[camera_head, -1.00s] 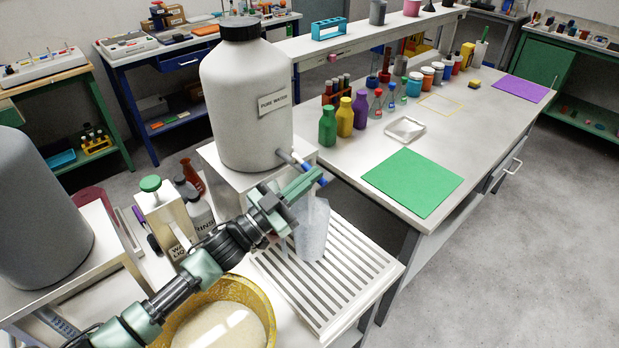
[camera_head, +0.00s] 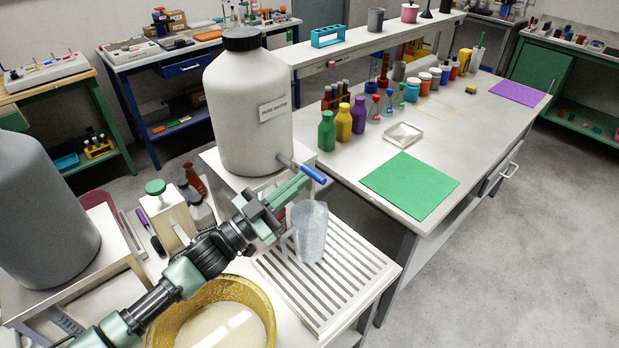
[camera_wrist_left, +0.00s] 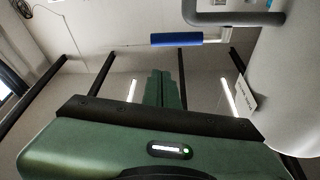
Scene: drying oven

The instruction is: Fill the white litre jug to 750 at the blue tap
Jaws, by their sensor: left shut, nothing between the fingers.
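The white litre jug (camera_head: 311,232) stands upright on the slatted drain rack, its handle toward the left; its fill level cannot be made out. The blue tap handle (camera_head: 313,174) sits at the end of the spout on the big white bottle (camera_head: 247,105). The blue tap also shows in the left wrist view (camera_wrist_left: 176,39). My left gripper (camera_head: 303,184) is shut and empty, its fingertips just below and beside the tap in the head view, above and left of the jug. In the left wrist view its fingers (camera_wrist_left: 166,75) are together, apart from the tap. My right gripper is not in view.
The slatted rack (camera_head: 350,290) has bare room right of the jug. A yellow basin (camera_head: 262,305) lies under my left arm. A green-capped pump box (camera_head: 168,215) and small bottles stand behind the arm. A green mat (camera_head: 410,185) lies on the bench at right.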

